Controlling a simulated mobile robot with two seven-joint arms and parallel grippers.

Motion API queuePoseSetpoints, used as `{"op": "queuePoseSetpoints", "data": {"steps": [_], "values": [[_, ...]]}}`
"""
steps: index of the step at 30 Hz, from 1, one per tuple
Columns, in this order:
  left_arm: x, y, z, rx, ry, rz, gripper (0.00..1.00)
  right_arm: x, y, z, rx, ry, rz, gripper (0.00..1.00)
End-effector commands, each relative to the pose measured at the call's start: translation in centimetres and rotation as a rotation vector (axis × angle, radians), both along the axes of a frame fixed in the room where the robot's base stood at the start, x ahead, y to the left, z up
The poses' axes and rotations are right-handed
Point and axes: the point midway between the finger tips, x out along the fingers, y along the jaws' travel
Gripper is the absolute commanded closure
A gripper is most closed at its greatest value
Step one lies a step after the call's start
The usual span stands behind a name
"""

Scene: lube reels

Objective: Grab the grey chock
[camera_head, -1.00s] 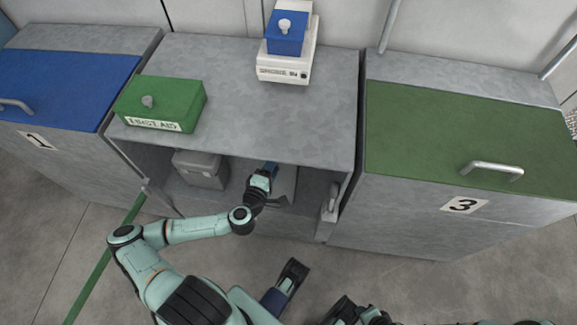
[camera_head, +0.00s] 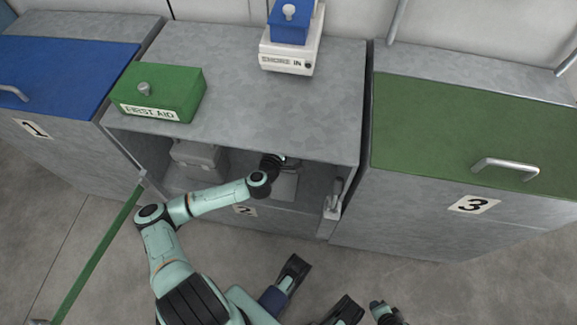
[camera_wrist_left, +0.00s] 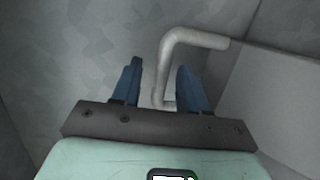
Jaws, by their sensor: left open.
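The light grey chock (camera_head: 285,187) lies in the open compartment of the middle cabinet, partly hidden by my left arm. In the left wrist view its plain grey side (camera_wrist_left: 285,110) is at the right, and a bent grey handle (camera_wrist_left: 195,38) appears to join it. My left gripper (camera_wrist_left: 160,80) is open, with its two blue fingers either side of the handle's downward leg. I cannot tell whether either finger touches it. In the head view the left fingertips are hidden under the cabinet top.
A grey box (camera_head: 197,155) stands at the compartment's left. The cabinet top (camera_head: 270,110) overhangs my left wrist and carries a green first aid box (camera_head: 160,92) and a white device (camera_head: 290,52). A grey lever (camera_head: 334,200) is at the right opening edge.

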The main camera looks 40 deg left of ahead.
Motion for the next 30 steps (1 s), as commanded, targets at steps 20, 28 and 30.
{"op": "queuePoseSetpoints", "data": {"steps": [20,28,30], "values": [[-0.06,-0.03,0.06,0.001,-0.001,-0.001,1.00,-0.05,0.03,0.04,0.001,0.002,0.001,0.67],[-0.06,-0.05,0.07,0.000,-0.001,-0.001,1.00,-0.05,0.03,0.04,0.001,0.002,0.001,0.67],[-0.06,-0.05,0.06,0.000,-0.001,-0.001,1.00,-0.06,0.04,0.04,0.001,0.002,0.001,0.67]]}}
